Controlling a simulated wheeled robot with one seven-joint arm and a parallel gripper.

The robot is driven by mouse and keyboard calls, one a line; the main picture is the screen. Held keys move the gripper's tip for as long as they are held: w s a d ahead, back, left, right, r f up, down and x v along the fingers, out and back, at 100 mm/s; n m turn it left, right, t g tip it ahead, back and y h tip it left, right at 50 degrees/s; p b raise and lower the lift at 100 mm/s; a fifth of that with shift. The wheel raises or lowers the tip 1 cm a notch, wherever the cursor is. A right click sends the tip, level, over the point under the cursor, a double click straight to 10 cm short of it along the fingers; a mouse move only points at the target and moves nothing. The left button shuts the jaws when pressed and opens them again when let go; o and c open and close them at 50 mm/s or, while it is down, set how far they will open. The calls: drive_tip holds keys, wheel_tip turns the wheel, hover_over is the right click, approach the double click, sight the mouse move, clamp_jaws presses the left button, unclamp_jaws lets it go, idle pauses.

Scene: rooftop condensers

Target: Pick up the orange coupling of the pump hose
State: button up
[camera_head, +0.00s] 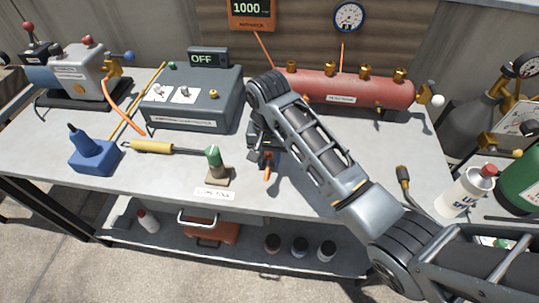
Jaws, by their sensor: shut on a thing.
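My gripper (265,156) hangs over the middle of the workbench, pointing down, in front of the red manifold. It is shut on a small orange piece, which looks like the orange coupling (267,174); its lower end shows below the fingers. The arm and gripper body hide its upper part. I cannot tell whether it touches the bench. An orange hose (122,115) runs from the pump (84,75) at the left down to the bench, by the grey box. No link between this hose and the held piece is visible.
The grey box (195,103) reading OFF stands left of my gripper, and the red manifold (345,90) behind. A white bottle (466,192) stands right. Bench (320,190) is bare in front.

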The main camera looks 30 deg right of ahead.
clamp_jaws()
drive_tip(key=shift+r, duration=0.1)
